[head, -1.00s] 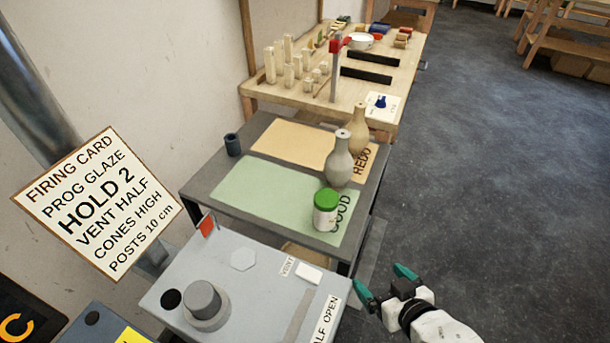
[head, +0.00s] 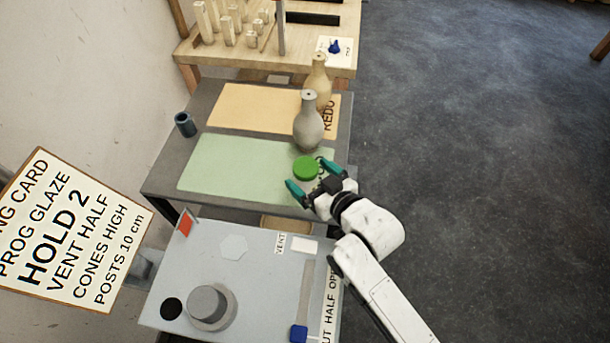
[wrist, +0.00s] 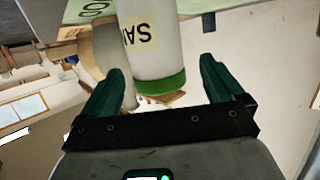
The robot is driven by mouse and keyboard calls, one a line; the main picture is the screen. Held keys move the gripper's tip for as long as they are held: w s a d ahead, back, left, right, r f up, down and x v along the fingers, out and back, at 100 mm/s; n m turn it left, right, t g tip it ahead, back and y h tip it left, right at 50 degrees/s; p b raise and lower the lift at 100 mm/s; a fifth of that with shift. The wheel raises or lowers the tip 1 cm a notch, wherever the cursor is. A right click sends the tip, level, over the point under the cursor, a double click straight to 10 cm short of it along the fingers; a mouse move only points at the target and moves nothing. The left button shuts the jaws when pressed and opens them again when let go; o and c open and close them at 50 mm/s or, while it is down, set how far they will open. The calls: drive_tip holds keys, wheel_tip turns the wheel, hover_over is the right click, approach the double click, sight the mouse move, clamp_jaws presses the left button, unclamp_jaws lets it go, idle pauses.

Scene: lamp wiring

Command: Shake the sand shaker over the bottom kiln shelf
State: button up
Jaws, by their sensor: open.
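The sand shaker is a white jar with a green lid (head: 306,168), standing on the green mat in the head view. In the wrist view the shaker (wrist: 150,45) shows its pale label with the letters "SA", and its green lid points toward the bottom of the picture. My gripper (head: 312,179) is open at the shaker, with one teal finger on each side in the head view. In the wrist view the shaker lies between and beyond the fingertips (wrist: 160,70), apart from both. The kiln shelf cannot be made out in these frames.
The grey vase (head: 308,125) and tan vase (head: 318,85) stand behind the shaker. A dark cup (head: 185,124) is on the left of the table. The grey control box (head: 265,270) with a knob and a blue slider is in front. Open floor lies right.

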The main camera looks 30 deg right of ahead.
drive_tip(key=x, duration=0.4)
drive_tip(key=shift+w+f+p, duration=0.3)
drive_tip(key=shift+f+p, duration=0.1)
drive_tip(key=c, duration=1.2)
